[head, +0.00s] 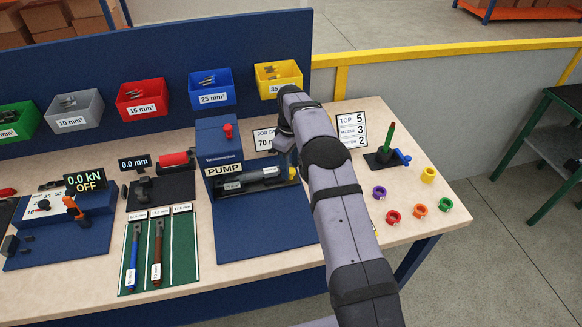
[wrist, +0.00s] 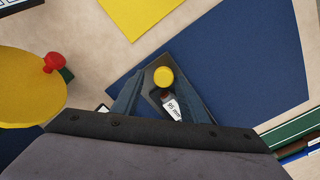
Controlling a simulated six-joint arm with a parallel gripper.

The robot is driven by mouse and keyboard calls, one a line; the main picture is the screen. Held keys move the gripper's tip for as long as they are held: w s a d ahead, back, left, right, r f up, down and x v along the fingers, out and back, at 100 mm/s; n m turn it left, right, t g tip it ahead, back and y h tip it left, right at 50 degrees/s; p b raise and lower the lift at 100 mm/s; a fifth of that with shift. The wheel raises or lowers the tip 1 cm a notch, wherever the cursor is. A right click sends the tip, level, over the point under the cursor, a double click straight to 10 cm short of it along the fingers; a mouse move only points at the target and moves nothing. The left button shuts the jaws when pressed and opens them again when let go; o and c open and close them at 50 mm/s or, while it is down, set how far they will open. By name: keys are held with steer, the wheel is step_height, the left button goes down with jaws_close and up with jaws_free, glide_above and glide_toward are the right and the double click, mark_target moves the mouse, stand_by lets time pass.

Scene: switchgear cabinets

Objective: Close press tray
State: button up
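The blue press unit marked PUMP (head: 222,140) stands on the bench in the head view. A dark grey cylindrical part (head: 250,185) lies along its front in a dark recess or tray. A yellow round knob (wrist: 163,76) shows in the wrist view, beside a part labelled 95 mm² (wrist: 172,107) in the dark tray. My gripper (wrist: 164,82) points down over the tray. Its two blue-grey fingers look spread on either side of the knob, and I see no clear contact. In the head view my arm hides the fingertips and part of the tray's right end.
A blue mat (head: 265,245) lies in front of the press. A green tool tray (head: 185,255) is to its left. Coloured rings, including a purple one (head: 379,192), and a card stand (head: 352,131) are right of my arm. Bins line the back panel.

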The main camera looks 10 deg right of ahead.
steer(key=shift+s+f, duration=0.1)
steer(key=shift+f, duration=0.05)
steer(key=shift+r+b, duration=1.15)
steer(key=shift+r, duration=2.5)
steer(key=shift+r, duration=0.1)
